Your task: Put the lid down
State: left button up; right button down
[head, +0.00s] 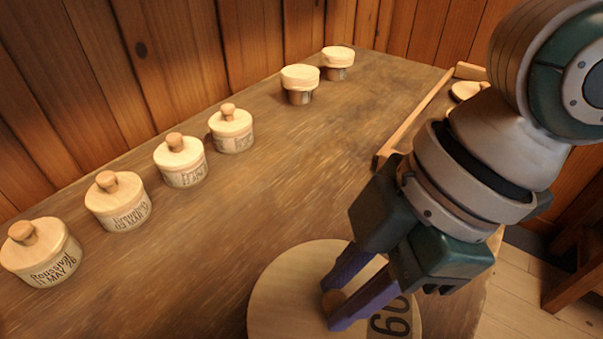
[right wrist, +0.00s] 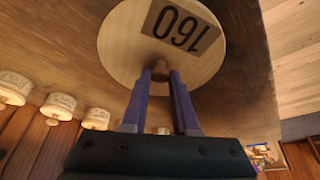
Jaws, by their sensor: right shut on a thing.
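The lid (head: 285,290) is a pale round wooden disc with a knob and a dark-printed number label, at the bottom of the head view. In the right wrist view the lid (right wrist: 125,45) shows its label, reading 160. My right gripper (head: 334,300) is shut on the lid's small brown knob, its purple fingers on either side. The same gripper (right wrist: 160,72) shows in the right wrist view. Whether the lid hangs clear of the table or rests on something is hard to tell; what is under it is hidden. My left gripper is not in view.
Several pale lidded jars (head: 118,213) with labels stand in a row along the wooden table (head: 235,215), near the plank wall. A wooden-edged tray (head: 412,120) with round pieces lies at right. The table's middle is clear.

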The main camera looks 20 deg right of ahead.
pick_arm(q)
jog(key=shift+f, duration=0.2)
pick_arm(e)
jog(key=shift+f, duration=0.85)
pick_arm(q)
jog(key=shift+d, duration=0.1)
pick_arm(e)
jog(key=c, duration=0.7)
grip_release()
jog(key=shift+f, duration=0.1)
